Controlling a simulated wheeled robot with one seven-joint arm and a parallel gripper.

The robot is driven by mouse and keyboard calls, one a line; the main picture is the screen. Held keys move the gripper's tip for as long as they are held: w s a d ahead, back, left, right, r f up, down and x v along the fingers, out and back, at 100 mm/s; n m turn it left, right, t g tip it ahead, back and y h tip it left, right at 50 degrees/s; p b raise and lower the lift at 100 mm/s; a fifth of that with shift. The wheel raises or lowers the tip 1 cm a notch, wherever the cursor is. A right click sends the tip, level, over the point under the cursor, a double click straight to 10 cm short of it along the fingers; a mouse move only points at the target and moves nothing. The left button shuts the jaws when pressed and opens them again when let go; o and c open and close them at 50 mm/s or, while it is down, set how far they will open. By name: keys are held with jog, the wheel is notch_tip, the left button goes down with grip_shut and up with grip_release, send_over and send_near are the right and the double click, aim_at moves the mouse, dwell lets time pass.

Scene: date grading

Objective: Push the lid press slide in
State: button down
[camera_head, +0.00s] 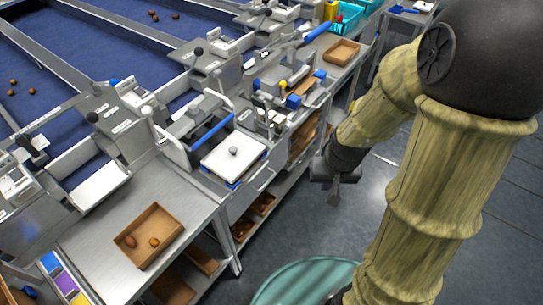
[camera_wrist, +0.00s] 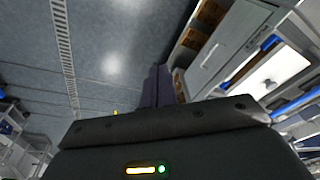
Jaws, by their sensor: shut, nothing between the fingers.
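A white square plate with a round grey knob, which looks like the lid press slide (camera_head: 222,166), sits at the bench's front edge in the head view. Its near side lies by the aisle, above a grey drawer front. It also shows at the right of the wrist view (camera_wrist: 285,68), with the knob on top. My gripper (camera_head: 334,199) hangs over the aisle floor, right of the plate and clear of it. The gripper's fingers (camera_wrist: 157,88) are together in the wrist view, with nothing between them. How far the slide stands out is hard to tell.
A wooden tray (camera_head: 173,219) with two dates lies on the left bench. Blue bars and a rack of small tools stand behind and right of the plate. Another tray (camera_head: 343,51) lies farther back. Shelves with trays are under the bench. The aisle floor (camera_head: 290,215) is open.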

jog(key=w+f+m+y+p, duration=0.1)
jog(key=w+f+y, duration=0.15)
jog(key=f, duration=0.25)
jog(key=m+t+y+p, duration=0.4)
jog(key=m+y+p, duration=0.1)
jog(key=m, duration=0.1)
send_near(266, 158)
jog(key=shift+f, duration=1.65)
jog(key=shift+h, duration=0.25)
jog(key=shift+w+a+f+p, duration=0.15)
jog(key=shift+w+a+p, duration=0.5)
jog(key=shift+a, duration=0.35)
jog(key=shift+w+a+f+p, duration=0.15)
jog(key=shift+w+a+p, duration=0.25)
jog(key=shift+w+a, duration=0.5)
jog(key=shift+a, duration=0.1)
